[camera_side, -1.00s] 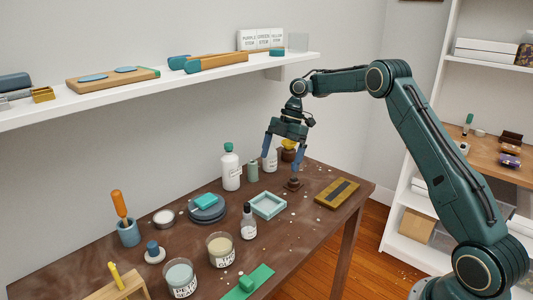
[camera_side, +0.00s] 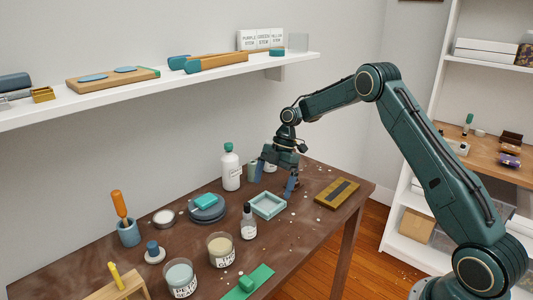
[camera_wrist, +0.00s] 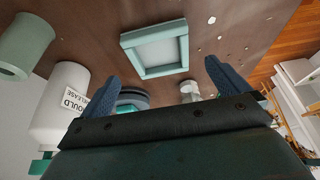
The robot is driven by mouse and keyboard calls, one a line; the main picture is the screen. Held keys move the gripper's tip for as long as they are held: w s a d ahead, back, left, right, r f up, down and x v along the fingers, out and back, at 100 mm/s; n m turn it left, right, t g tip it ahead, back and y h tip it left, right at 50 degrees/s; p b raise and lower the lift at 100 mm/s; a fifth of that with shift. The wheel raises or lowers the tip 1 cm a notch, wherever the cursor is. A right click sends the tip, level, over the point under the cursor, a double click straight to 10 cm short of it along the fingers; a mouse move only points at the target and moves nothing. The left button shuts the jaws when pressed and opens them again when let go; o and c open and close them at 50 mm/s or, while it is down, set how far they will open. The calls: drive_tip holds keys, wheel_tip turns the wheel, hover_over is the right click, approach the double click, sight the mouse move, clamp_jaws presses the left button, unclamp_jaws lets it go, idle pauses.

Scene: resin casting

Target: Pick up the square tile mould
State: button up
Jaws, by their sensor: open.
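The square tile mould (camera_side: 268,205) is a pale teal square frame with a raised rim, lying flat on the brown table. In the wrist view the mould (camera_wrist: 156,51) lies beyond and between my fingertips, apart from them. My gripper (camera_side: 274,179) is open and empty, just above and behind the mould, with its blue fingers pointing down. In the wrist view my gripper (camera_wrist: 160,68) shows its two blue fingers spread wide, one on each side of the mould.
A white bottle (camera_side: 231,167) stands left of my gripper, with a green cylinder (camera_side: 253,171) near it. A dropper bottle (camera_side: 249,222) stands in front of the mould. Stacked dark discs (camera_side: 207,212) lie left of it. A yellow-brown board (camera_side: 337,193) lies to the right.

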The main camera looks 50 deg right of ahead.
sight(265, 207)
drive_tip(key=shift+f, duration=0.15)
drive_tip(key=shift+x, duration=2.55)
drive_tip(key=shift+a, duration=0.15)
drive_tip(key=c, duration=1)
wheel_tip(265, 207, up, 10)
